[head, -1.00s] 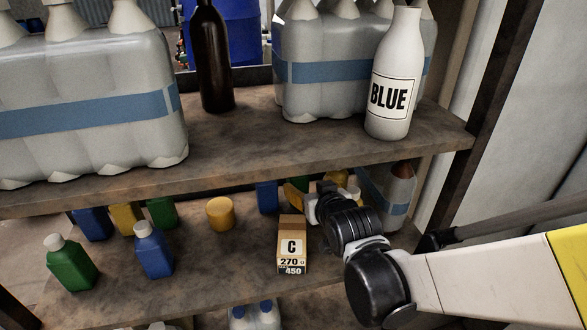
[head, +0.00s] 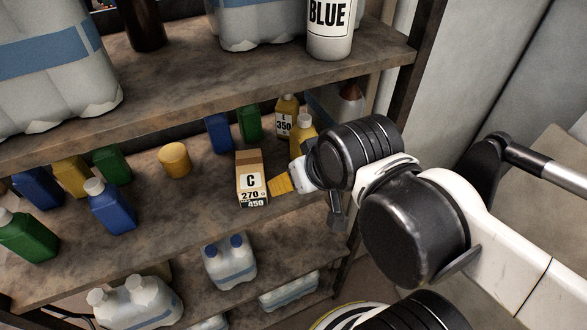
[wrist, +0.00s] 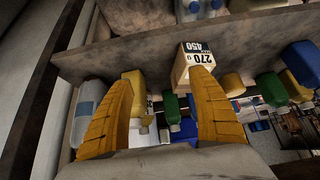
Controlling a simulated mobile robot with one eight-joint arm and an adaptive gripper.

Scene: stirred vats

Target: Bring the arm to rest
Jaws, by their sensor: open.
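My gripper (head: 284,184) is open in the head view, beside the middle shelf (head: 150,227), with a yellow finger showing just right of a carton marked C (head: 250,180). The carton stands upright on that shelf; I cannot tell whether the finger touches it. In the wrist view my gripper (wrist: 160,85) has its two yellow fingers spread wide, with nothing held between them. The carton (wrist: 189,62) shows upside down there, beyond the right finger's tip. My arm reaches in from the right.
A yellow bottle marked 350 (head: 285,117) and a green bottle (head: 249,122) stand behind the carton. A yellow tub (head: 174,159) and a blue bottle (head: 111,206) stand to its left. The white BLUE bottle (head: 330,30) is on the upper shelf. A dark shelf post (head: 402,62) rises at the right.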

